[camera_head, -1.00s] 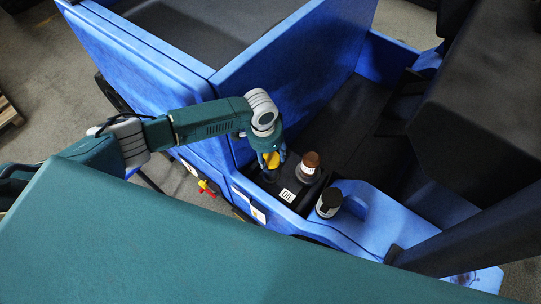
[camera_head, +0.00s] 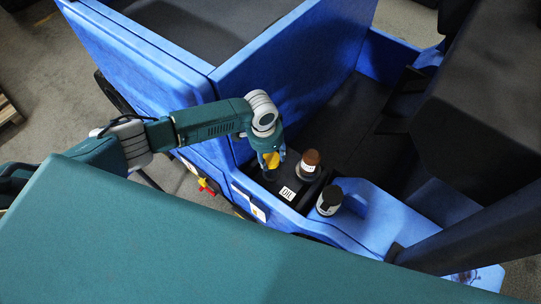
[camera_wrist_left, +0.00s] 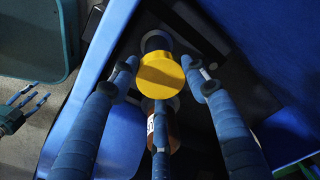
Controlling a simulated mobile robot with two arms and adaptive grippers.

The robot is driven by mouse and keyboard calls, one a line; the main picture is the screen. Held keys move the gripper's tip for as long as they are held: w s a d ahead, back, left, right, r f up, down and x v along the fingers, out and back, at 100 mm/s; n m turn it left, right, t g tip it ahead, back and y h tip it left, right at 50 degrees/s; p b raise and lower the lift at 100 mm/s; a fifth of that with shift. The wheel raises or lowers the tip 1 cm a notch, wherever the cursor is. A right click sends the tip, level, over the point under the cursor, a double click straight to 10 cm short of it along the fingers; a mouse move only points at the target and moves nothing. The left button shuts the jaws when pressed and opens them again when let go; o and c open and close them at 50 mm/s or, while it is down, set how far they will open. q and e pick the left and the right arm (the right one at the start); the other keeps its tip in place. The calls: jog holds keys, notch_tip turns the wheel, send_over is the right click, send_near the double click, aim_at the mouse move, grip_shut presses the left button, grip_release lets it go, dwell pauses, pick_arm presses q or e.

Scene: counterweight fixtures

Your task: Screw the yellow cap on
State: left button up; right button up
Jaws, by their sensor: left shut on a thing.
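My left gripper (camera_head: 271,163) is shut on the yellow cap (camera_head: 272,159), with its blue fingers pointing down. In the left wrist view the round yellow cap (camera_wrist_left: 160,76) sits between the three fingers of my left gripper (camera_wrist_left: 162,88). A black block with a white OIL label (camera_head: 288,194) is set in the blue vehicle body just below the cap. A dark round part (camera_wrist_left: 156,41) shows partly behind the cap; I cannot tell whether the cap touches it. My right gripper (camera_wrist_left: 26,102) shows small at the left of the wrist view, fingers spread and empty.
A brown-topped bottle (camera_head: 309,164) stands right of the OIL label, close to my left gripper. A dark bottle with a white label (camera_head: 329,201) stands on the blue ledge further right. A tall blue wall (camera_head: 300,85) rises behind my left gripper.

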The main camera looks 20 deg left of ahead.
aim_at(267, 160)
pick_arm(q)
jog(key=shift+f, duration=0.2)
jog(key=shift+f+b, duration=0.4)
jog(key=shift+f, duration=0.2)
jog(key=shift+f, duration=0.35)
dwell(0.4)
jog(key=o, duration=1)
jog(key=shift+r, duration=0.1)
jog(key=r, duration=0.8)
jog(key=s+a+r, duration=0.1)
jog(key=r, duration=0.2)
jog(key=shift+r, duration=0.4)
